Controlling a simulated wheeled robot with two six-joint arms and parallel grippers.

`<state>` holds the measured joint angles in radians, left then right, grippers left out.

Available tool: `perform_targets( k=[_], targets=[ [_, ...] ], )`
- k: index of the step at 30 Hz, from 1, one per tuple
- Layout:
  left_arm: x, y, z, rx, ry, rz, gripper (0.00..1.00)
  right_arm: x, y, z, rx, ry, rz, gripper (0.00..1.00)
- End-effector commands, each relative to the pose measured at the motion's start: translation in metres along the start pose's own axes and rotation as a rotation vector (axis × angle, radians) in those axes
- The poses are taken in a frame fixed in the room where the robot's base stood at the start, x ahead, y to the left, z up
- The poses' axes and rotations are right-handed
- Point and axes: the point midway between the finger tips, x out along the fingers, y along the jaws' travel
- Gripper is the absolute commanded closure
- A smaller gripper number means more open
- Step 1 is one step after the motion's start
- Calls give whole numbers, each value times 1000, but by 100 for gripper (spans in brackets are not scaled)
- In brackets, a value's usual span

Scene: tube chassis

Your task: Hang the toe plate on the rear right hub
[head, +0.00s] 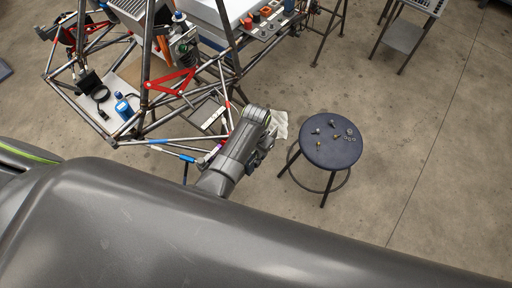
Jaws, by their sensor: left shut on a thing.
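My left gripper (258,128) is over the right end of the tube chassis (168,142). It is seen from above and behind, and its fingertips are mostly hidden by its own body. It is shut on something. A pale slotted plate (213,118), which looks like the toe plate, shows just left of the gripper among the tubes. The contact between plate and jaws is hidden. I cannot make out the rear right hub; it may be behind my gripper. My right gripper is not in view.
A round dark stool (331,143) with several small metal parts stands to the right. A white cloth (281,124) shows beside the gripper. Red triangular brackets (171,82) and a blue canister (124,110) are on the chassis. A bench with tools (268,22) stands behind.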

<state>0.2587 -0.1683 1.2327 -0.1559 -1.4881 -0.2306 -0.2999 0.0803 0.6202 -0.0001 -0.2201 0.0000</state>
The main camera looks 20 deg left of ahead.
Motion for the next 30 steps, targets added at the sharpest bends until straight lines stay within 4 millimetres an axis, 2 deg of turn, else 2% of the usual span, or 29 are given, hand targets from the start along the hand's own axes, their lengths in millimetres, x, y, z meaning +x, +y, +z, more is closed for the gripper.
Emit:
perform_targets(
  k=[30],
  targets=[
    [-1, 0, -1, 0, 3, -1, 100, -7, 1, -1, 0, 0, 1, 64]
  ],
)
